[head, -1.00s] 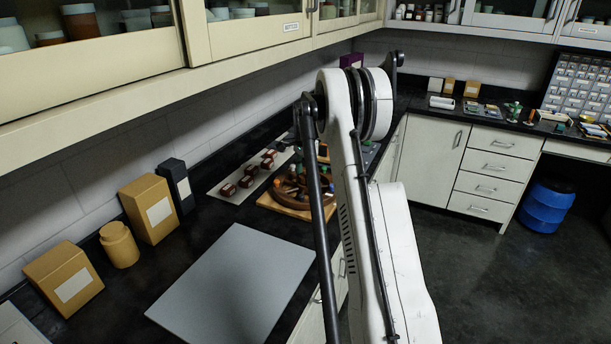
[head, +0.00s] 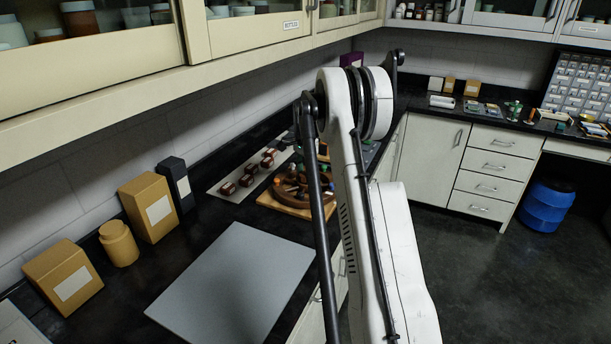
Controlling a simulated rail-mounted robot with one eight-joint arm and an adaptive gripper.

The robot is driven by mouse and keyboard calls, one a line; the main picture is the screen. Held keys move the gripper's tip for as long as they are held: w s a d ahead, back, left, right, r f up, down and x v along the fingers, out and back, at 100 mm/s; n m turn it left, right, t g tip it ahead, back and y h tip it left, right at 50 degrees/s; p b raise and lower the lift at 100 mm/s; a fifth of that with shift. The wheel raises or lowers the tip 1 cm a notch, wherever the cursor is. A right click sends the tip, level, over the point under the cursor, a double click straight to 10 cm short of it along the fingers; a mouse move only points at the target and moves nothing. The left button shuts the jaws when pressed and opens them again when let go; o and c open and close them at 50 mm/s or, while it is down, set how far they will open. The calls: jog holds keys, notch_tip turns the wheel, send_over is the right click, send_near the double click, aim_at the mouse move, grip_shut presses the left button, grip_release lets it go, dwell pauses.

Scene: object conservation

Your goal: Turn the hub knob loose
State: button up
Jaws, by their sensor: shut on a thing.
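A brown spoked wheel (head: 289,195) lies on a light wooden board (head: 268,202) on the dark counter, in the middle of the head view. My white arm and its black rod pass in front of its right part. Small green and orange parts show around the wheel, too small to make out. I cannot pick out the hub knob. My gripper is hidden behind my arm, so its hold cannot be seen.
Several dark red blocks (head: 228,188) stand on a pale sheet left of the wheel. A grey board (head: 235,285) lies bare in front. Tan boxes (head: 148,208), a tan jar (head: 118,243) and a dark box (head: 176,184) line the wall. Cabinets (head: 255,30) overhang the counter.

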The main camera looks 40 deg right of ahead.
aim_at(305, 173)
jog(key=n+b, duration=0.3)
jog(key=n, duration=0.2)
jog(key=shift+f+n, duration=0.1)
jog(key=shift+n, duration=0.2)
jog(key=n+b, duration=0.2)
jog(key=n, duration=0.4)
jog(key=shift+b, duration=0.3)
jog(key=n+b, duration=0.1)
jog(key=n, duration=0.5)
jog(key=shift+n, duration=0.4)
jog(key=n+b, duration=0.1)
jog(key=n, duration=0.4)
jog(key=shift+n, duration=0.4)
jog(key=o, duration=1.2)
jog(key=shift+c, duration=0.2)
notch_tip(305, 173, up, 12)
